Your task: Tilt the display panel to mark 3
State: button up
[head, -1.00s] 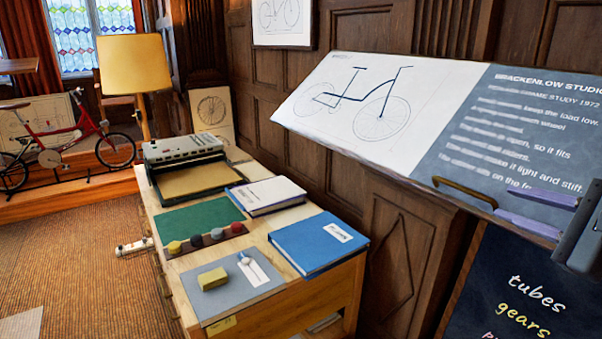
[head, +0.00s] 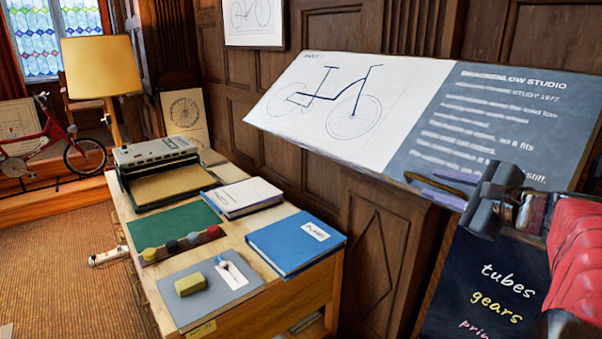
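The display panel (head: 420,110) is a wide tilted board on the right, with a bicycle drawing on its white left part and text on its grey-blue right part. A brass bar handle (head: 411,178) is on its lower front edge. My gripper (head: 446,186) is at this handle, with its two purple fingers apart, one above and one below the bar. The fingers cover part of the handle, and I cannot tell whether they touch it. The gripper and arm hide the panel's lower right edge. No numbered tilt mark can be made out.
A wooden drawer cabinet (head: 250,318) stands at left centre, holding a blue binder (head: 290,250), a grey mat (head: 180,310), a green mat (head: 170,228) and a machine (head: 150,155). A dark chalk-lettered board (head: 470,300) is below the panel.

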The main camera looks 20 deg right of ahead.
jog(key=shift+x, duration=1.2)
grip_shut()
